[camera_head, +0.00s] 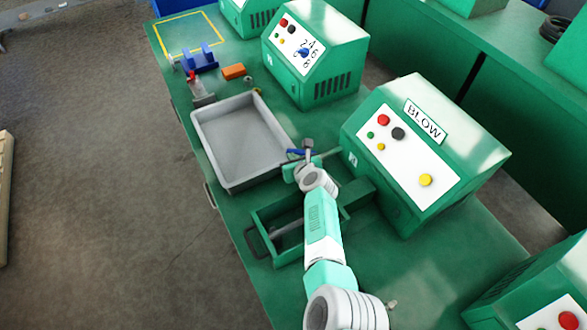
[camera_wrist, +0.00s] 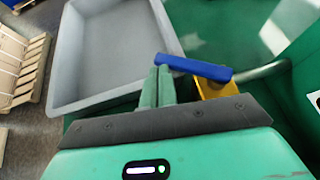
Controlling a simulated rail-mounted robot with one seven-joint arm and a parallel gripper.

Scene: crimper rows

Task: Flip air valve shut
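The air valve's blue lever (camera_wrist: 195,67) lies above its yellow body (camera_wrist: 215,88) in the wrist view. The lever's free end points left, towards the grey tray, and the valve sits at the end of a grey pipe (camera_wrist: 263,72). My gripper (camera_wrist: 158,72) has its two green fingers close together, with nothing seen between them. The fingertips are right at the lever's left end; I cannot tell whether they touch it. In the head view the blue lever (camera_head: 297,153) shows small beside my wrist, and my arm hides much of the valve area.
An empty grey tray (camera_head: 203,126) lies left of the valve. The green BLOW machine (camera_head: 462,134) stands close on the right. A green open box (camera_head: 258,228) is nearer. An orange block (camera_head: 233,71) and a blue holder (camera_head: 199,60) sit farther back on the green bench.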

